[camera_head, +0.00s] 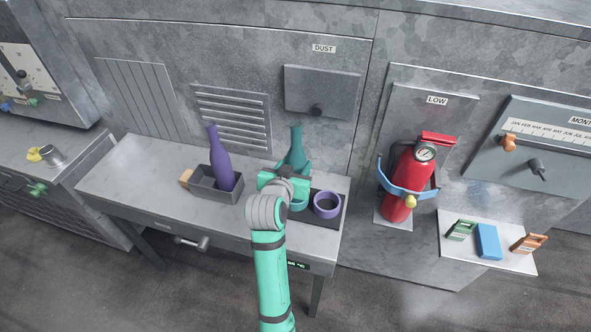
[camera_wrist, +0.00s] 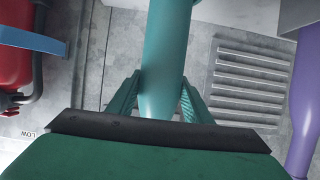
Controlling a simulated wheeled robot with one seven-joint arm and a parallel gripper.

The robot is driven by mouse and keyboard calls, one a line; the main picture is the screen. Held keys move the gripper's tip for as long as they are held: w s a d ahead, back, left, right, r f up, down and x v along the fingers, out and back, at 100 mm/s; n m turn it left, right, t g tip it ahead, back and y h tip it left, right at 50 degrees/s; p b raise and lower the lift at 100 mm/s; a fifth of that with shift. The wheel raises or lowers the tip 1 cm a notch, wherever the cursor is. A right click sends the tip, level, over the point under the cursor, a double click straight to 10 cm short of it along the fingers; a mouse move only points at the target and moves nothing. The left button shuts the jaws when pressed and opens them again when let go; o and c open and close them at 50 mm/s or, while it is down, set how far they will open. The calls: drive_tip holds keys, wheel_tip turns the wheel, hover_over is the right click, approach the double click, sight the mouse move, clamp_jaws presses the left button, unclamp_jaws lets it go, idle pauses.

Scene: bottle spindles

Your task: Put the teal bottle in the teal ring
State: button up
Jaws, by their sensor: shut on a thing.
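The teal bottle (camera_head: 296,143) stands about upright in the head view, behind my gripper and over the right part of the table. My gripper (camera_head: 291,168) is shut on it. In the wrist view the teal bottle (camera_wrist: 163,60) runs between the two fingers of my gripper (camera_wrist: 160,100), which touch its sides. The teal ring (camera_head: 299,203) shows only in part beside my wrist, left of a purple ring (camera_head: 327,205) on a dark mat. My arm hides the bottle's base, so I cannot tell its height above the table.
A purple bottle (camera_head: 220,160) stands in a grey tray (camera_head: 203,189) left of my gripper, with a tan block (camera_head: 186,177) beside the tray. The table's (camera_head: 125,180) left part is clear. A red fire extinguisher (camera_head: 408,182) hangs to the right.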

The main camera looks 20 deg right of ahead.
drive_tip(key=shift+f, duration=0.9)
drive_tip(key=shift+a+f, duration=0.1)
drive_tip(key=shift+f, duration=0.1)
drive_tip(key=o, duration=1.4)
drive_tip(key=shift+r, duration=0.1)
